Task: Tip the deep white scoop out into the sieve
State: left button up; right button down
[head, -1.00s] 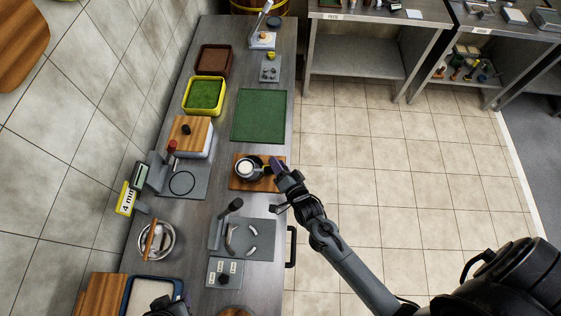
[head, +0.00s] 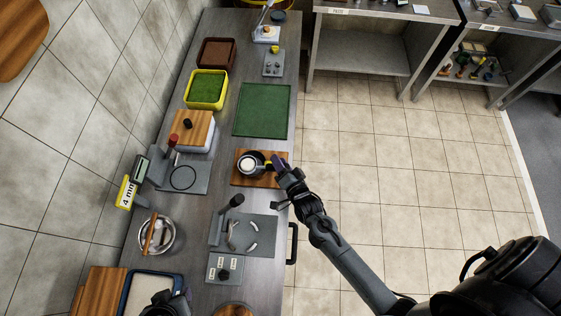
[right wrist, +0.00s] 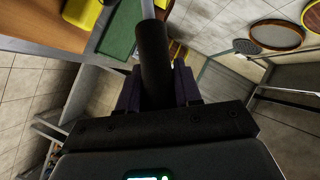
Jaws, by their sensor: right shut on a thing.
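My right gripper (head: 279,166) is at the right edge of a small wooden board (head: 243,181). In the right wrist view it is shut on a thick dark handle (right wrist: 153,52) with a pale metal shaft beyond. A round, dark-rimmed vessel with a white middle (head: 248,164) lies over the board, just left of the gripper. I take it to be the scoop, but scoop and any vessel beneath it are hard to separate. I cannot identify the sieve surely. A dark part at the bottom edge (head: 168,303) may be my left gripper; its jaws are unclear.
A metal bowl (head: 168,245) with a wooden-handled tool stands left. A grey stand with a ring (head: 184,178), a wood-lidded box (head: 190,130), a yellow-rimmed green tray (head: 206,90) and a grey plate with pale curved pieces (head: 262,225) surround the board. The green mat (head: 262,110) is clear.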

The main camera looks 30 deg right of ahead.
jog(key=w+d+m+g+y+p, duration=0.1)
jog(key=g+p, duration=0.1)
jog(key=p, duration=0.1)
jog(key=w+d+f+m+g+y+p, duration=0.1)
jog(key=g+p, duration=0.1)
jog(key=p, duration=0.1)
jog(key=w+d+f+m+g+y+p, duration=0.1)
jog(key=m+p, duration=0.1)
jog(key=p, duration=0.2)
jog(key=shift+f+g+y, duration=0.2)
jog(key=shift+g+y, duration=0.2)
dwell(0.4)
jog(key=shift+d, duration=0.1)
jog(key=shift+w+d+f+m+g+y+p, duration=0.25)
jog(key=shift+f+m+g+y+p, duration=0.15)
jog(key=shift+g+p, duration=0.15)
